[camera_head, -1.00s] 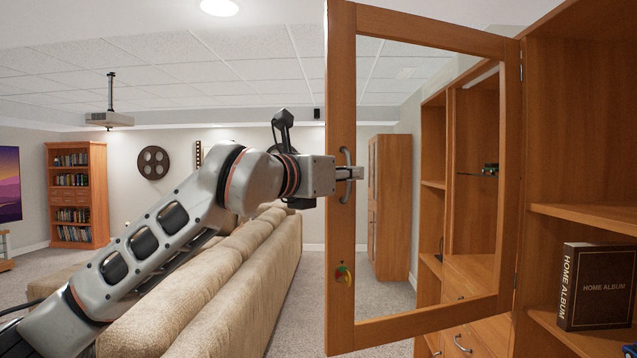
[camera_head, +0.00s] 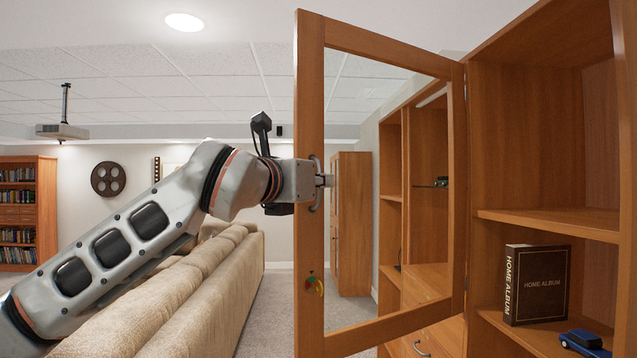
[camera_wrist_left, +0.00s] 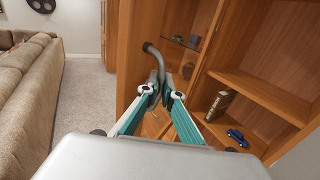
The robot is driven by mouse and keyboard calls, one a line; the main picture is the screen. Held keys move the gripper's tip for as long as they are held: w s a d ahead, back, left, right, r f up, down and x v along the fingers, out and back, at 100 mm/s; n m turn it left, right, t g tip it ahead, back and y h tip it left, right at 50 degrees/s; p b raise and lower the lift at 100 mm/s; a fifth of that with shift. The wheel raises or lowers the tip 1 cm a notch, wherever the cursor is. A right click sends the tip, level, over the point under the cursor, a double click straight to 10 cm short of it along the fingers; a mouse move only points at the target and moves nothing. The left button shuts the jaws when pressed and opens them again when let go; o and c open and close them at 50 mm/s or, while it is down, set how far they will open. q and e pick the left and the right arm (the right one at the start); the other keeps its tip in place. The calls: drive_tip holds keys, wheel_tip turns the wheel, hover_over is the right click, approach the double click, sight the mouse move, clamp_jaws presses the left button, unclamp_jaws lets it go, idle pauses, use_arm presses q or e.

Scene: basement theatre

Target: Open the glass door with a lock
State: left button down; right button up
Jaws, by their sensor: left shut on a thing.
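The glass door (camera_head: 309,232) has a wooden frame and stands swung wide open from the cabinet (camera_head: 520,130) on its right. A curved metal handle (camera_head: 316,203) is fixed on the frame's free side. My left gripper (camera_head: 325,181) is shut on the handle. The left wrist view shows the handle (camera_wrist_left: 152,50) between the gripper's fingers (camera_wrist_left: 165,92). My right gripper is in neither current view.
A brown home album (camera_head: 537,285) and a blue toy car (camera_head: 585,343) are on the cabinet's shelves. A beige sofa (camera_head: 205,290) stands left of the door, under my left arm. Carpet (camera_head: 275,300) shows between the sofa and the door.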

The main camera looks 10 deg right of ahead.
use_arm(q)
drive_tip(key=c, duration=2.5)
unclamp_jaws()
drive_tip(key=shift+a, duration=0.1)
drive_tip(key=shift+c, duration=0.2)
drive_tip(key=v, duration=1.2)
drive_tip(key=shift+r, duration=0.1)
clamp_jaws()
